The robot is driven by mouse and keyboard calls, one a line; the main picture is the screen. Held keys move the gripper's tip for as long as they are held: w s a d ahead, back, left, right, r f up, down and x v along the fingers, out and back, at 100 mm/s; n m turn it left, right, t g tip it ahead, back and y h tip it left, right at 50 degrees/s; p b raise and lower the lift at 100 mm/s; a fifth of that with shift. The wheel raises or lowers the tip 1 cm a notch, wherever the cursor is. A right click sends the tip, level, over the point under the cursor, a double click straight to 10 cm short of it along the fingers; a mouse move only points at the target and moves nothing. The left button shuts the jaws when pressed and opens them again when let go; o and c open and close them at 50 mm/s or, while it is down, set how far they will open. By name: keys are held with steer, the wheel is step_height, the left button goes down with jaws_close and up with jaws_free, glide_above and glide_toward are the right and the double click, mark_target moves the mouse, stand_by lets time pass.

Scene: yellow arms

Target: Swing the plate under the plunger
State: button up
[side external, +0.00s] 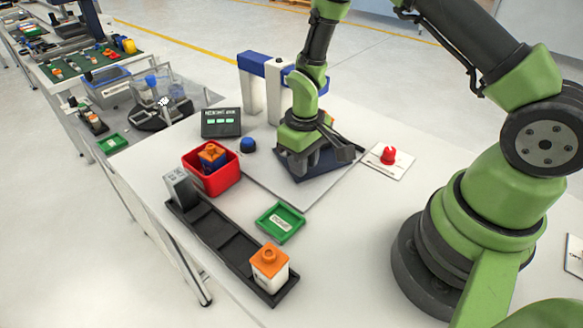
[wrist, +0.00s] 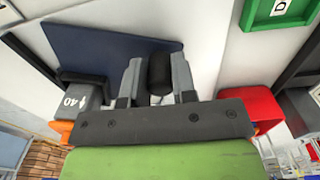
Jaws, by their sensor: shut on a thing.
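The plate is a flat dark blue slab (side external: 320,170), lying on the pale base sheet below my gripper. It fills the upper left of the wrist view (wrist: 90,45). My gripper (wrist: 158,78) is shut on a black upright knob (wrist: 160,72) at the plate's near edge. In the side view my gripper (side external: 308,165) hides part of the plate. A frame with blue tops and white posts (side external: 272,85) stands behind the plate; I cannot make out its plunger, as my arm covers part of the frame.
A red bin (side external: 222,183) holding an orange and blue piece, a blue button (side external: 248,145) and a green tray (side external: 280,222) lie left and in front. A red knob on a white card (side external: 388,155) is right. A black rack (side external: 232,252) runs along the front.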

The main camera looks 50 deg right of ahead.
steer(key=shift+s+d, duration=0.15)
steer(key=shift+d, duration=0.4)
steer(key=shift+d+r, duration=0.1)
steer(key=shift+d, duration=0.85)
steer(key=shift+o, duration=0.8)
steer(key=shift+s+d, duration=0.15)
steer(key=shift+d, duration=0.05)
steer(key=o, duration=0.4)
steer(key=shift+c, duration=0.2)
step_height(320, 180, up, 7)
steer(key=shift+r, duration=0.2)
